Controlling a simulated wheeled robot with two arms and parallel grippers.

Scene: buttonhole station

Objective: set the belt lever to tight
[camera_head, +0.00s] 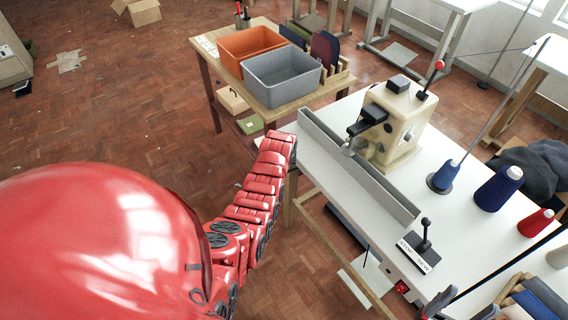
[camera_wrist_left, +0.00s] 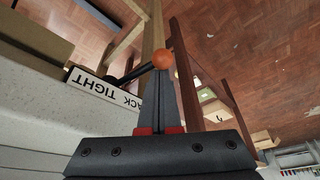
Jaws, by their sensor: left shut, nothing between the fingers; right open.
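The belt lever shows in the left wrist view as a dark rod with an orange ball knob (camera_wrist_left: 162,58). It stands by a white label (camera_wrist_left: 92,84) that reads upside down "TIGHT" and "ACK", its first letters hidden. The knob lies toward the "ACK" end in the picture. My left gripper (camera_wrist_left: 160,75) is shut and empty, its tips right at the knob; I cannot tell whether they touch. In the head view my red left arm hides the left gripper, and I cannot make out the belt lever. My right gripper (camera_head: 466,302) is open at the bottom edge, partly cut off.
A white sewing table (camera_head: 455,155) carries a cream machine (camera_head: 395,122), a grey rail (camera_head: 355,168), thread cones (camera_head: 497,188) and another lever with a black knob (camera_head: 425,222). A wooden table behind holds an orange bin (camera_head: 250,45) and a grey bin (camera_head: 281,77).

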